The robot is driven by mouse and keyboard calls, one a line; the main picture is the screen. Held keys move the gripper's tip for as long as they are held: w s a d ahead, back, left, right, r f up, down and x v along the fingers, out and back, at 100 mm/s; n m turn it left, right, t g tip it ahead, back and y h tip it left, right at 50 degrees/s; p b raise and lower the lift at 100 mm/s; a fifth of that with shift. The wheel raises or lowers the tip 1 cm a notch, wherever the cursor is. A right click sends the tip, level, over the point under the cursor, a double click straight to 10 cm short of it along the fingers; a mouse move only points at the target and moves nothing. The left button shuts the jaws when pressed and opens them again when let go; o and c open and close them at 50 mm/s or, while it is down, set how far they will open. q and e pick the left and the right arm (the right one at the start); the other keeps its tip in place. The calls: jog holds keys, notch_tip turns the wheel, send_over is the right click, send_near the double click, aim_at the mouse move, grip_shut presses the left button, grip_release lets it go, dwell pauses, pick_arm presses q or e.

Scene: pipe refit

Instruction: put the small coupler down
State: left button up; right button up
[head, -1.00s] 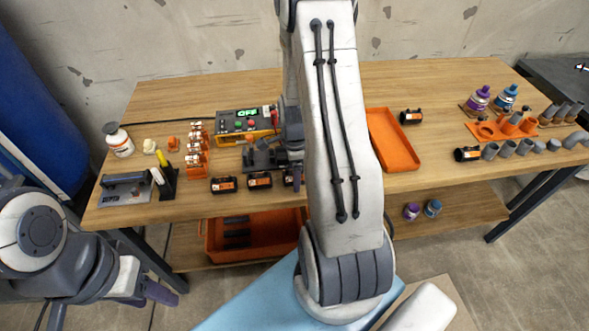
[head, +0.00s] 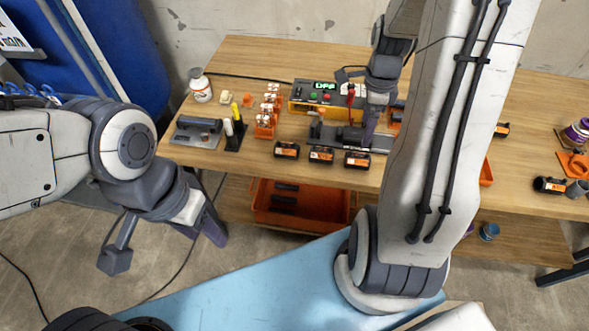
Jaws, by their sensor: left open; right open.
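Three short black pieces with orange labels lie in a row near the table's front edge: a left one (head: 286,150), a middle one (head: 321,154) and a right one (head: 357,159). They look alike, so I cannot tell which is the small coupler. My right gripper (head: 368,128) is open, pointing down behind the right piece, by a dark grey fixture (head: 345,135). My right arm hides part of this area. My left gripper (head: 165,240) is open and empty, its fingers wide apart, in front of the table's left end and clear of it.
A control box (head: 318,95) with a green display stands behind the fixture. A rack of white-and-orange parts (head: 268,112), a pen holder (head: 235,133) and a white bottle (head: 200,86) stand left. An orange bin (head: 300,205) sits on the lower shelf. Another labelled black piece (head: 548,185) lies right.

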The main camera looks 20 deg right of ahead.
jog(key=s+a+r+n, duration=0.2)
jog(key=a+r+n, duration=0.1)
jog(key=a+n, duration=0.65)
jog(key=s+a+r+n, duration=0.1)
jog(key=a+r+n, duration=0.2)
jog(key=a+n, duration=0.65)
jog(key=s+a+r+n+y, duration=0.1)
jog(key=s+a+n, duration=1)
jog(key=s+n, duration=0.1)
jog(key=shift+s+a+r+n, duration=0.3)
jog(key=shift+s+a, duration=0.1)
jog(key=shift+s, duration=0.3)
jog(key=shift+r, duration=0.1)
